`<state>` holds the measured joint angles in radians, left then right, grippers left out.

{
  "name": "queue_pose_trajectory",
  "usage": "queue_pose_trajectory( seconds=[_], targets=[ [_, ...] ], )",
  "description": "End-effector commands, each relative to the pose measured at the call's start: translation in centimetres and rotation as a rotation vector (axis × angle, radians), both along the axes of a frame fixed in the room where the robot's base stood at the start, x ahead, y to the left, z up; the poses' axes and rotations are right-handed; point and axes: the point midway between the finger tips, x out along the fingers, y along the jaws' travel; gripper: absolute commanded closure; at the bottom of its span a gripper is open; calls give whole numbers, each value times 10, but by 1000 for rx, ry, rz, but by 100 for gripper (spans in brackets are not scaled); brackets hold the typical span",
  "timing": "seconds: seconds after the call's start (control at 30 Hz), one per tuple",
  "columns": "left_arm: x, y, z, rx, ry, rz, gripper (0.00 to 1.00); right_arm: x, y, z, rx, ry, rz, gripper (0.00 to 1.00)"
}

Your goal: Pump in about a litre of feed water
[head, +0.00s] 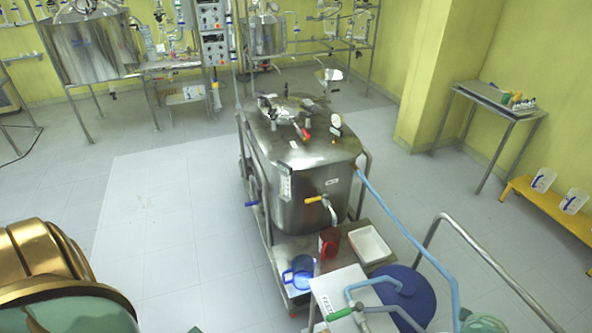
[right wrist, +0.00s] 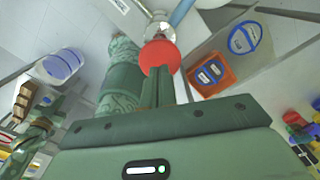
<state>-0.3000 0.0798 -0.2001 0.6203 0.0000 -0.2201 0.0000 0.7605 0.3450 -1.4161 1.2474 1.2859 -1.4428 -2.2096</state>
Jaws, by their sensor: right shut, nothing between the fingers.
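A steel tank (head: 305,170) stands on a wheeled frame in the middle of the head view. A yellow-handled valve (head: 314,199) is on its front. A light blue hose (head: 405,232) runs from the tank's right side to the front right. At the bottom, a green-handled fitting (head: 340,314) lies by a white panel (head: 338,290) with a label starting "FEE", beside a blue drum (head: 412,292). My right gripper (right wrist: 159,76) is shut and empty in the right wrist view. Its fingertips overlap a round red part (right wrist: 160,55); contact cannot be told. My left gripper is not in view.
A blue jug (head: 299,272), a red jug (head: 328,243) and a white tray (head: 369,244) sit on the low shelf before the tank. A bent metal rail (head: 480,248) stands at right. A yellow bench (head: 555,212) lines the right wall. The left floor is clear.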

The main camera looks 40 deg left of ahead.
Motion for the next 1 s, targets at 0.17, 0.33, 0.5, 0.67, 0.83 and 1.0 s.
queue_pose_trajectory(
  seconds=[0.17,0.33,0.5,0.67,0.83,1.0],
  targets=[
    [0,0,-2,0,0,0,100,0,0,-2,0,0,0,100],
    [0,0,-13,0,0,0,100,0,0,-14,0,0,-1,100],
    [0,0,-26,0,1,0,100,0,0,-30,1,0,-1,100],
    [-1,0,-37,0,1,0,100,0,0,-44,0,1,-1,100],
    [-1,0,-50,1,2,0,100,-1,0,-58,0,1,1,100],
    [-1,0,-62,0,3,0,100,-1,0,-73,-1,2,1,100]
  ],
)
